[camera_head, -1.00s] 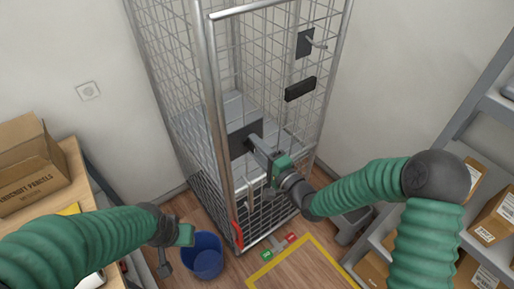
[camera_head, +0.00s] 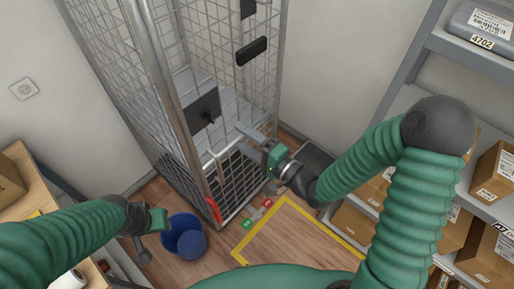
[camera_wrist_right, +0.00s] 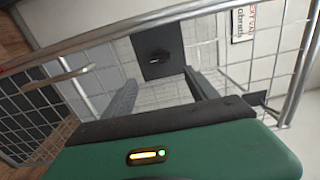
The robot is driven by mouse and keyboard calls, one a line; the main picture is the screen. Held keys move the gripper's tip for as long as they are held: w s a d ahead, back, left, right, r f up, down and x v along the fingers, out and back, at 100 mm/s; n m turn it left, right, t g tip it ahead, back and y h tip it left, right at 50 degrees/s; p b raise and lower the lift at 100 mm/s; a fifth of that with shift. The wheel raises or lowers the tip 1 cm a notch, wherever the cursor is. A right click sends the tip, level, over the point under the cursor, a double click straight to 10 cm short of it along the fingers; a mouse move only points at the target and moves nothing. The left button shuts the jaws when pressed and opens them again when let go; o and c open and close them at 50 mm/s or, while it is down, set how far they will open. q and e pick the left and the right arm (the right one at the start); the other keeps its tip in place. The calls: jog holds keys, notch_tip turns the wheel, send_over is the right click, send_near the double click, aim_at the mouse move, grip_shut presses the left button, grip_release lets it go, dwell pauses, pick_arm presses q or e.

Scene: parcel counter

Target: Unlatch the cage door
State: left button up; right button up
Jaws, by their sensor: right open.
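The wire cage (camera_head: 147,60) stands upright ahead of me, with metal tube posts. A dark square plate (camera_head: 203,115) with a small black latch knob sits on its mesh door; the plate also shows in the right wrist view (camera_wrist_right: 158,50). My right gripper (camera_head: 243,136) is beside the plate, to its right and lower, apart from it. Its two fingers are spread and empty, with the plate beyond the gap between them in the right wrist view (camera_wrist_right: 160,92). My left gripper (camera_head: 146,240) hangs at lower left near the bucket; its jaw state is unclear.
A black handle (camera_head: 251,50) is higher on the cage. A red lever (camera_head: 213,209) is at its foot, near red and green floor pedals (camera_head: 247,224). A blue bucket (camera_head: 184,237) stands left. A parcel shelf (camera_head: 395,103) is at right. Yellow tape marks clear floor (camera_head: 290,238).

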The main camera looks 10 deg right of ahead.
jog(key=p+v, duration=0.5)
jog(key=p, duration=0.1)
jog(key=shift+s+d, duration=0.15)
